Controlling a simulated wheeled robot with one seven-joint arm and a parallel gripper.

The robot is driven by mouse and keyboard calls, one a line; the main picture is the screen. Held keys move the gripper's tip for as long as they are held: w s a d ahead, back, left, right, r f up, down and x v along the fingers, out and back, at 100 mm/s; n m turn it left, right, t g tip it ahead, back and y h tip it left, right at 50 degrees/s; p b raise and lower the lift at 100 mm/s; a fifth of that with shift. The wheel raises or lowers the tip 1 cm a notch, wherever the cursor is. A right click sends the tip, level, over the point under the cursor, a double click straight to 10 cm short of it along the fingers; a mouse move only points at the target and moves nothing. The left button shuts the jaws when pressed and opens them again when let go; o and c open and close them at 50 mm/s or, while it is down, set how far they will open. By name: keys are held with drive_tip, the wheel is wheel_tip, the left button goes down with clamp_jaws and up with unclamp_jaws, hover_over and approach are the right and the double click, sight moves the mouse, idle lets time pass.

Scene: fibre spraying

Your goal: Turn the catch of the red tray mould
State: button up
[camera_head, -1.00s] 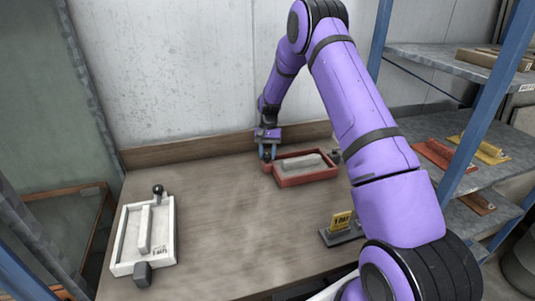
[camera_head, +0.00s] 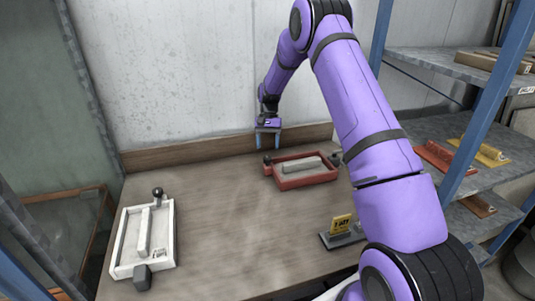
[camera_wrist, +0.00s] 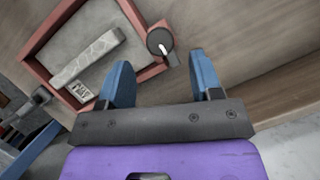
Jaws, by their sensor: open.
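The red tray mould (camera_head: 307,182) lies on the back of the table with a grey block (camera_head: 299,165) inside it. A dark round knob (camera_wrist: 160,41) with a pale line sits at the mould's near corner. In the head view this corner fitting (camera_head: 267,165) is at the mould's left end. A second dark fitting (camera_head: 336,158) is at its back right. My gripper (camera_head: 268,143) is open, empty and above and behind the left fitting. Its two blue fingers (camera_wrist: 160,62) are apart.
A white tray mould (camera_head: 168,235) with a black ball knob lies at the front left. Shelves (camera_head: 490,150) with coloured moulds rise at the right. The table's middle is clear; a back ledge (camera_head: 200,150) runs behind.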

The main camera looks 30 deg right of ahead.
drive_tip(key=v, duration=0.6)
idle(0.4)
drive_tip(key=s+a+r+n+t+h, duration=0.15)
drive_tip(key=s+a+r, duration=0.25)
drive_tip(key=s+r, duration=0.65)
drive_tip(key=s+a+r+n+t, duration=0.3)
drive_tip(key=s+r, duration=0.5)
drive_tip(key=r, duration=0.6)
drive_tip(key=s+a+n+t, duration=0.1)
drive_tip(key=s+a+t, duration=0.1)
drive_tip(key=s, duration=1.1)
drive_tip(key=s+a+n+t, duration=0.1)
drive_tip(key=s+a+t, duration=0.1)
drive_tip(key=s, duration=1.1)
drive_tip(key=shift+s+a+r+h, duration=0.2)
drive_tip(key=shift+a+r+h, duration=0.25)
drive_tip(key=shift+a, duration=0.2)
